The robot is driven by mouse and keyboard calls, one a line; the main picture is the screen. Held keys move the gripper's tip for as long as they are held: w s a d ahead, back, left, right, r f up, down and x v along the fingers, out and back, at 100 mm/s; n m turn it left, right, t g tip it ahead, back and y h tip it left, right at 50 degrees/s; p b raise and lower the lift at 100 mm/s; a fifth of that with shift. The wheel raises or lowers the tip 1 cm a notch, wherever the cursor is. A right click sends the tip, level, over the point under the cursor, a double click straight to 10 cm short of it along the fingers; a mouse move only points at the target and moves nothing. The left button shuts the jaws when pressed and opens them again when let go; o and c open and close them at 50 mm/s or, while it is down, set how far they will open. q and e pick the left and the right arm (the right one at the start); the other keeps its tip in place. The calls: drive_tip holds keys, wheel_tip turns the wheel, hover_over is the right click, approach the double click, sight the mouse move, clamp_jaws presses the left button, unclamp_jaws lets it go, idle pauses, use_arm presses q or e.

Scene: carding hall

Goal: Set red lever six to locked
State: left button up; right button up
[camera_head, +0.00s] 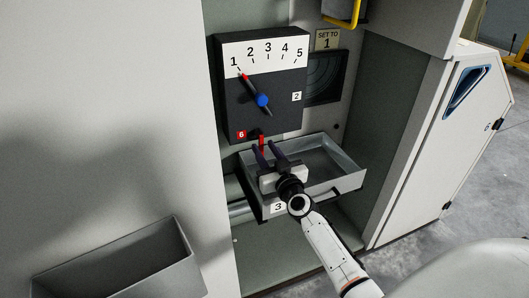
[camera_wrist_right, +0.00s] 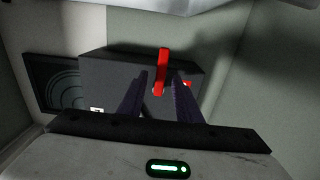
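Red lever six (camera_head: 262,142) is a small red handle hanging under the black dial box (camera_head: 290,112), beside the red "6" label (camera_head: 241,134). In the right wrist view the lever (camera_wrist_right: 162,70) stands upright in the picture against the box. My right gripper (camera_head: 263,147) is just below the box, with its dark fingers apart. In the wrist view the lever shows between the two fingertips (camera_wrist_right: 160,76), with visible space on both sides. I cannot tell how deep it sits between them. No locked marking is readable. My left gripper is not in view.
An open metal drawer (camera_head: 345,181) labelled 3 lies below my right gripper. Cabinet walls enclose both sides. A grey bin (camera_head: 120,268) stands at lower left.

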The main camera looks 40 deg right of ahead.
drive_tip(key=shift+w+d, duration=0.1)
drive_tip(key=shift+w, duration=0.25)
clamp_jaws()
